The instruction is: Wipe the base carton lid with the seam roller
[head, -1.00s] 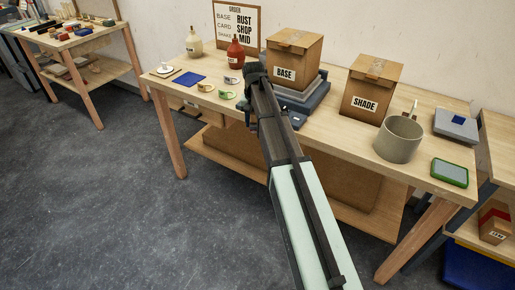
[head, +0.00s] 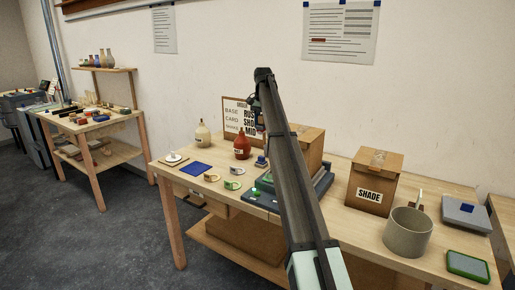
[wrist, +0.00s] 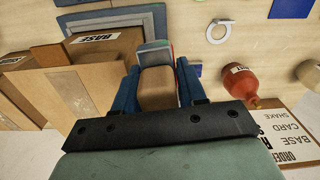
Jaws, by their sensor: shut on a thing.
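The base carton (head: 308,150) is a closed brown box on the bench, partly hidden behind my arm in the head view. In the wrist view its lid (wrist: 70,92) and BASE label (wrist: 95,38) show at the left. My gripper (wrist: 158,68), with blue fingers, is shut on a tan-bodied tool (wrist: 157,90) with a pale grey end, seemingly the seam roller. The tool appears beside the carton in the wrist view; I cannot tell whether it touches the lid. The head view does not show the grip clearly.
The shade carton (head: 375,182) stands to the right, with a grey pot (head: 407,233) in front. A dark platform (head: 262,201) lies in front of the base carton.

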